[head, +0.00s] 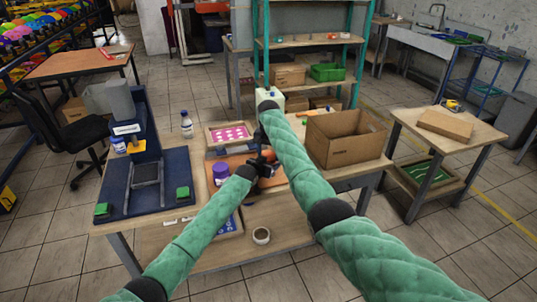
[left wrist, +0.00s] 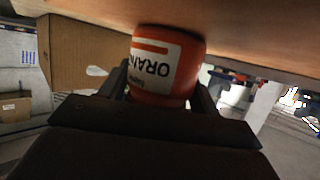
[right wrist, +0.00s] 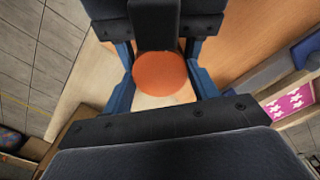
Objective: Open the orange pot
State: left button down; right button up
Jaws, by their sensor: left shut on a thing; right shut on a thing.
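The orange pot (left wrist: 155,75), with a white label reading "ORAN", stands on the table between the fingers of my left gripper (left wrist: 163,88), which is shut on its sides. In the right wrist view its round orange lid (right wrist: 161,78) lies between the fingers of my right gripper (right wrist: 161,85), which is shut on it from above. Whether the lid is still seated on the pot cannot be told. In the head view a bit of orange (head: 268,155) shows by my left gripper (head: 263,168); my right arm hides the right gripper.
A purple pot (head: 221,173) stands left of my left gripper. A pink-patterned frame (head: 229,133) lies behind, and a cardboard box (head: 345,141) stands at the right. A blue press-like stand (head: 120,185) fills the left end. A tape roll (head: 261,235) lies at the front.

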aim_at(269, 156)
jog(key=shift+n, duration=0.6)
jog(key=o, duration=1.1)
jog(key=shift+r, duration=2.4)
jog(key=shift+c, duration=0.5)
notch_tip(269, 156, up, 3)
jog(key=m, duration=0.3)
jog(key=shift+f, duration=3.85)
jog(key=c, duration=1)
